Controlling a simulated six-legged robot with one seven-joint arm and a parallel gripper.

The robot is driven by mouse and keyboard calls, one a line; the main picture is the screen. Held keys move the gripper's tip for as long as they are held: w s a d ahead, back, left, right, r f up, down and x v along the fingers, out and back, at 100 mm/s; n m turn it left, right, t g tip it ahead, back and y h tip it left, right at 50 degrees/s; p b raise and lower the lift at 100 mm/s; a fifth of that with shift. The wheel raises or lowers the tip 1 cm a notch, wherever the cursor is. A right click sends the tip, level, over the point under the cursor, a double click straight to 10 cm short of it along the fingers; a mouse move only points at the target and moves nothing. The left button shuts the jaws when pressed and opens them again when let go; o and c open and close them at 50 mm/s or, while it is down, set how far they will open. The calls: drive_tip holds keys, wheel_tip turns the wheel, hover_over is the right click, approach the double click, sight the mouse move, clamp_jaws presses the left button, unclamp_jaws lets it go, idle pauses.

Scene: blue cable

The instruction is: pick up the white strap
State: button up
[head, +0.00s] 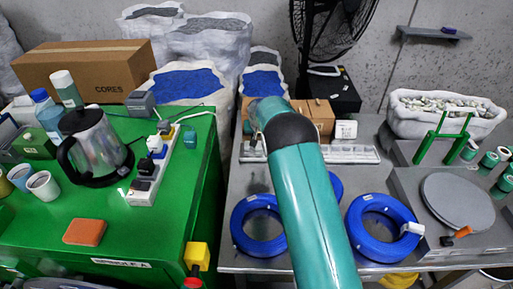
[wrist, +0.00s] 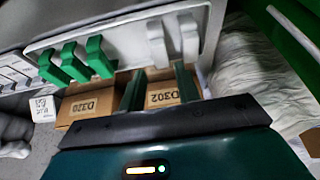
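In the wrist view, two pale, white-grey strap-like pieces (wrist: 172,40) stand side by side on a light tray (wrist: 125,30). They look like the white strap, but I cannot tell for certain which one is meant. Several green pieces of similar shape (wrist: 78,60) stand left of them. My gripper (wrist: 158,84) is open, its two dark green fingers apart and nothing held between them. In the picture the fingers lie just below the pale pieces, in front of the boxes. In the head view my arm hides the gripper and part of the tray (head: 352,154).
Cardboard boxes marked D320 (wrist: 92,105) and D302 (wrist: 172,94) stand beside the tray. A small white box (head: 346,130) is near them. Blue cable coils (head: 384,224) lie on the grey table. A green bench (head: 155,215) is at left, a fan (head: 335,30) behind.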

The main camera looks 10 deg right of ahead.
sight(258, 144)
drive_tip(key=shift+x, duration=1.1)
drive_tip(key=shift+w+x, duration=0.2)
drive_tip(key=shift+x, duration=2.8)
drive_tip(key=shift+r, duration=0.15)
drive_tip(key=c, duration=0.7)
